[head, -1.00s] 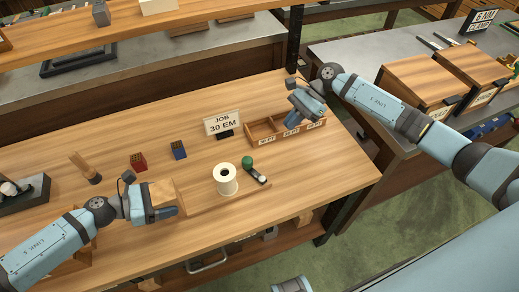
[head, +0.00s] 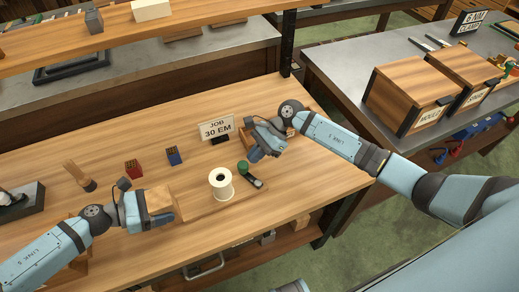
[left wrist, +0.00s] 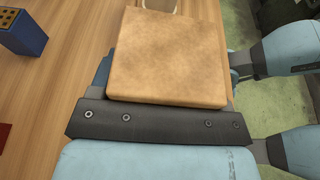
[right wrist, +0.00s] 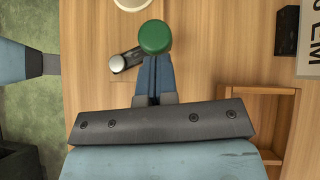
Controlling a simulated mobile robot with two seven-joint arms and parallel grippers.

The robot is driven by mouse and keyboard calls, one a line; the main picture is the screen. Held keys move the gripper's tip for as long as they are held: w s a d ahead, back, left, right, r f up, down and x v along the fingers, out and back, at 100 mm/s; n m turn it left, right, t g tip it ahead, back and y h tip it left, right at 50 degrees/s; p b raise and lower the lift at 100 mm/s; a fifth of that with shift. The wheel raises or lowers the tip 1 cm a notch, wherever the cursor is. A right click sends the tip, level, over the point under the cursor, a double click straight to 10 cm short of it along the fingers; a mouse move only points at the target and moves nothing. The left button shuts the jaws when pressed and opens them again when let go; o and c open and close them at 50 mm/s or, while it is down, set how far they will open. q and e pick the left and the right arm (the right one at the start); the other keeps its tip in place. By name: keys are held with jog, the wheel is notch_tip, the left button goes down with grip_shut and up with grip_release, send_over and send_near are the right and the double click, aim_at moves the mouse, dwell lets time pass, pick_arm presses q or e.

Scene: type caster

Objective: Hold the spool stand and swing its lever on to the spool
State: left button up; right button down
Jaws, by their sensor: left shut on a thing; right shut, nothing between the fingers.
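The spool stand has a flat wooden base (head: 208,208) with a square wooden block (head: 157,198) at its left end. A cream spool (head: 220,186) stands upright on the base. Right of it is a dark lever (head: 253,181) with a green knob (head: 243,167); its silver pivot (right wrist: 118,64) shows in the right wrist view. The lever lies beside the spool. My left gripper (head: 168,212) is shut on the block, which fills the left wrist view (left wrist: 168,55). My right gripper (right wrist: 153,62) is shut and empty, its tips at the knob; whether they touch I cannot tell.
A sign reading JOB 30 EM (head: 216,128) stands behind the spool. A compartment tray (right wrist: 260,95) is beside my right gripper. A red block (head: 134,169) and a blue block (head: 173,156) stand at the back left. The bench front is clear.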

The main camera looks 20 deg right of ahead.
aim_at(241, 163)
jog(key=shift+a+n+g, duration=0.4)
jog(key=shift+n, duration=0.2)
dwell(0.3)
jog(key=shift+w+a+n+g+h, duration=0.15)
jog(key=shift+a+n+g+h, duration=0.25)
jog(key=shift+a+n+g, duration=0.45)
jog(key=shift+a+n+g+h, duration=0.2)
jog(key=shift+n+g, duration=0.2)
jog(key=shift+n, duration=0.25)
jog(key=shift+a+n+g+h, duration=0.2)
jog(key=shift+n+g, duration=0.15)
jog(key=shift+n, duration=0.25)
jog(key=shift+s+a+n, duration=0.3)
jog(key=shift+a, duration=0.2)
jog(key=shift+w, duration=0.1)
jog(key=shift+w+d, duration=0.2)
jog(key=shift+d, duration=0.1)
jog(key=shift+w+d, duration=1.05)
jog(key=shift+d, duration=0.05)
jog(key=v, duration=1)
jog(key=shift+w+a, duration=0.2)
jog(key=shift+w, duration=0.25)
